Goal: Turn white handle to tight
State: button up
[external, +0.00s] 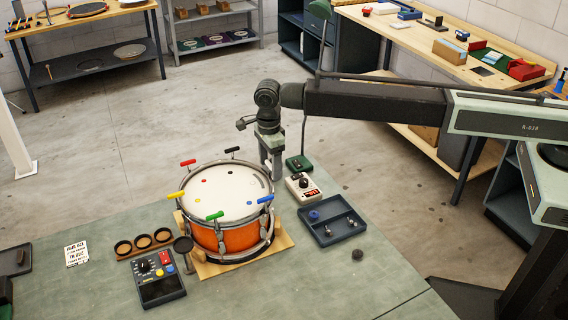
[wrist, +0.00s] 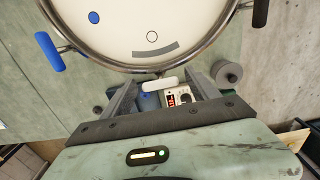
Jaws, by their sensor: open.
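The drum (external: 225,236) has an orange shell, a white head and coloured handles around its rim; its rim and head also show in the wrist view (wrist: 165,40). The white handle (wrist: 155,85) is a short pale bar just outside the rim, slightly tilted. In the wrist view it lies between the two fingers of my gripper (wrist: 160,90), with gaps visible on its sides. My gripper (external: 271,165) is open and points down at the drum's far right edge in the external view, where it hides the white handle.
Red (external: 188,162), black (external: 232,150), yellow (external: 176,195), green (external: 214,216) and blue (external: 265,199) handles stand out around the rim. A white meter box (external: 303,187), a blue-grey tray (external: 332,230) and a control box (external: 160,280) sit nearby. The front right bench is mostly clear.

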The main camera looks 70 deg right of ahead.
aim_at(270, 163)
notch_tip(270, 163, up, 8)
jog(key=p, duration=0.8)
jog(key=shift+f, duration=0.1)
jog(key=shift+d+f+b, duration=0.1)
jog(key=shift+f+b, duration=0.15)
jog(key=shift+b, duration=0.15)
jog(key=s+d+f+n+b, duration=0.1)
jog(key=s+d+f+b, duration=0.9)
jog(key=s+f+b, duration=0.15)
jog(key=s+d+f+n+b, duration=0.2)
jog(key=s+n, duration=0.8)
jog(key=n, duration=0.3)
jog(key=s+d+f+n+b, duration=0.1)
jog(key=s+d+n, duration=0.1)
jog(key=s+n, duration=0.9)
jog(key=shift+f+n+b, duration=0.35)
jog(key=shift+n, duration=0.55)
